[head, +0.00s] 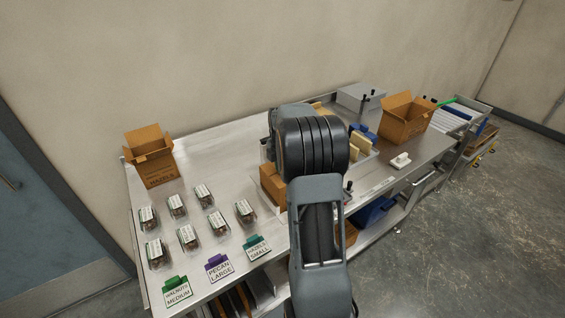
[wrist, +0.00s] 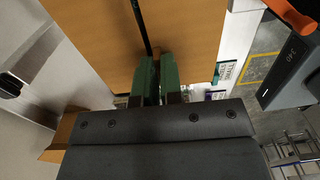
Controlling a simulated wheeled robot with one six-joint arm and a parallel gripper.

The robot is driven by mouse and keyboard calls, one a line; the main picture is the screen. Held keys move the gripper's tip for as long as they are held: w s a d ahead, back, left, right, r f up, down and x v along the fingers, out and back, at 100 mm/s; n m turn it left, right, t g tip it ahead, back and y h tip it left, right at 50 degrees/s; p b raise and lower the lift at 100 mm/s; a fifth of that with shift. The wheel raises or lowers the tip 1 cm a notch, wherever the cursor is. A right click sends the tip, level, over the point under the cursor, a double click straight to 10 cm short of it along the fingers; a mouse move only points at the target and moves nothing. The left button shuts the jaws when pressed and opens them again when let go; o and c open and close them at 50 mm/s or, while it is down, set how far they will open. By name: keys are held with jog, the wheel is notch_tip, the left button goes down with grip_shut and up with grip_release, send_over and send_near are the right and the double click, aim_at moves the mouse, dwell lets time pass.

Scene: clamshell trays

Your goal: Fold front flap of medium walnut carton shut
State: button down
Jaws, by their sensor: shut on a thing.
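A brown carton (head: 271,187) stands at the bench's front, left of my arm and partly hidden by it. In the wrist view brown cardboard panels (wrist: 185,35) fill the top middle, with a dark narrow gap between them. A brown flap (wrist: 62,138) sticks out at lower left. My gripper (wrist: 158,72) has green fingers close together at the panels' edge, shut on cardboard that looks like a carton flap; the grip itself is mostly hidden. In the head view my arm hides the gripper. I cannot read the carton's label.
An open carton (head: 150,160) stands at the back left and another (head: 403,118) at the right. Several clear clamshells (head: 188,235) and label cards (head: 219,267) lie at the left front. A white object (head: 400,161) lies near the right front edge.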

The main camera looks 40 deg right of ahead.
jog(key=c, duration=1.3)
grip_release()
jog(key=shift+o, duration=0.2)
notch_tip(320, 180, up, 14)
jog(key=shift+w+f, duration=0.1)
jog(key=shift+f, duration=0.05)
